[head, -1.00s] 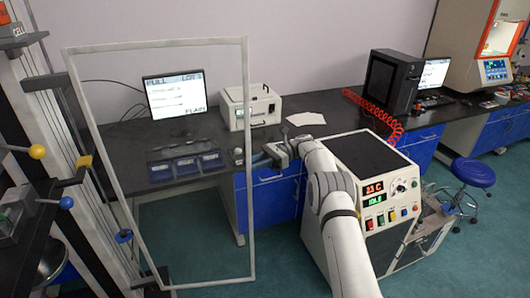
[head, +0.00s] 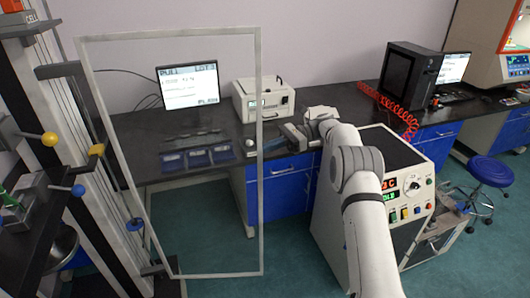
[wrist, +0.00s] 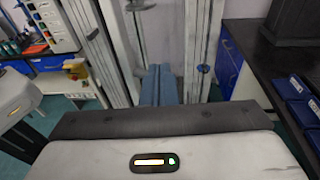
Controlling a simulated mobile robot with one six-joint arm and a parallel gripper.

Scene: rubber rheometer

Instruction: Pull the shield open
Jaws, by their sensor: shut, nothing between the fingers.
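The shield (head: 260,200) is a large clear panel in a thin pale frame, standing upright at the left of the head view. Its left side is by the test machine's columns, and its right edge is free. A small round knob (head: 251,147) sits on that right edge and seems to show in the wrist view (wrist: 203,68). My gripper (head: 285,138) is just right of the knob, level with it, pointing left. In the wrist view my blue-grey fingers (wrist: 158,85) are together and empty, left of the knob. I cannot tell whether they touch the shield.
The test machine (head: 75,120) with yellow and blue ball-ended handles stands at left. Behind the shield is a dark bench with a monitor (head: 188,86) and blue trays (head: 197,158). A white box (head: 263,99) stands on the bench. A control cabinet (head: 405,210) and blue stool (head: 492,170) stand right.

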